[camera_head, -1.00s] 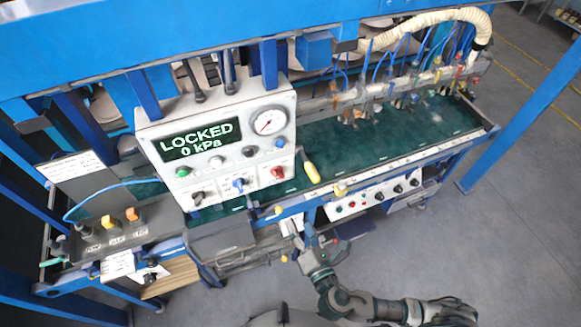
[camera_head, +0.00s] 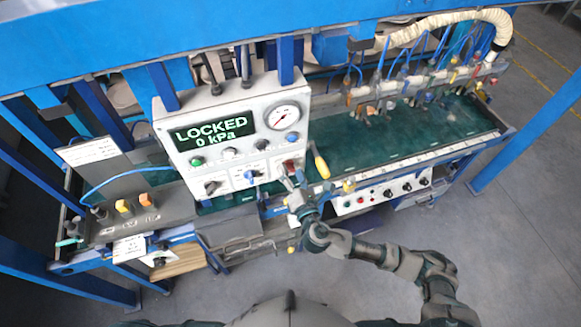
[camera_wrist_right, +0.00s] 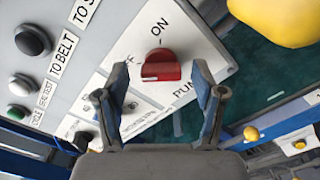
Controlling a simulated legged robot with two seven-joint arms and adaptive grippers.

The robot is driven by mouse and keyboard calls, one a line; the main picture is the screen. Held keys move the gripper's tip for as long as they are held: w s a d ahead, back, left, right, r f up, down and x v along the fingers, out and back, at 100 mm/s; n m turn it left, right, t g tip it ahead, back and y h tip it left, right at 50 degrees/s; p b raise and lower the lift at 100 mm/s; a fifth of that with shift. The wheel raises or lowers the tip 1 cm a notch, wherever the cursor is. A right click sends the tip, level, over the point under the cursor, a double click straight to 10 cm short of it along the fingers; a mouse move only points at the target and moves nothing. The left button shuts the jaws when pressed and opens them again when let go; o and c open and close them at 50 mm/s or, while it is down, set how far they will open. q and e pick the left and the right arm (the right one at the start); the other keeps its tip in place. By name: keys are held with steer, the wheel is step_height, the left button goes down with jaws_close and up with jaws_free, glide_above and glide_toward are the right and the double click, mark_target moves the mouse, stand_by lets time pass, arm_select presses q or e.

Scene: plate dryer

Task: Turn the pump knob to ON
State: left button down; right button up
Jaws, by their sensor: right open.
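The red pump knob (camera_head: 290,165) sits at the lower right of the white control panel (camera_head: 223,101). My right gripper (camera_head: 290,182) is open in front of the knob. In the wrist view its two fingertips (camera_wrist_right: 161,85) are spread to either side below the knob, and no grip on it shows. My left gripper is not in view.
The panel display (camera_head: 213,131) reads LOCKED, 0 kPa. A yellow handle (camera_head: 320,163) stands just right of the knob and also shows in the wrist view (camera_wrist_right: 285,18). A blue knob (camera_head: 251,175) and black knob (camera_head: 212,188) are to its left.

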steer(key=shift+w, duration=0.55)
steer(key=shift+d, duration=0.1)
steer(key=c, duration=1.1)
steer(key=shift+c, duration=0.2)
